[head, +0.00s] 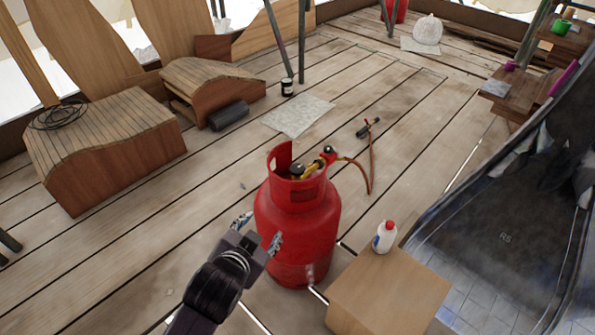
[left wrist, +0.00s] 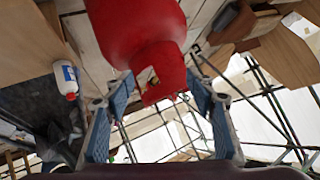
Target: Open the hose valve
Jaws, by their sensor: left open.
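A red gas cylinder (head: 297,225) stands upright on the plank floor, with a red collar around its top. A yellow and black fitting and a red-capped valve (head: 328,153) sit at the collar. A reddish hose (head: 369,176) runs from the valve to a torch-like tool (head: 369,128) on the floor. My left gripper (head: 258,230) is open and empty, in front of and to the left of the cylinder. In the left wrist view the cylinder (left wrist: 140,25) hangs inverted beyond the open fingers (left wrist: 160,105); yellow shows inside its collar. My right gripper is out of view.
A wooden box (head: 390,295) with a white red-capped bottle (head: 385,236) on it stands right of the cylinder. Wooden curved blocks (head: 105,150) are at the left. A black jar (head: 287,87) and a pale sheet (head: 298,116) lie behind.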

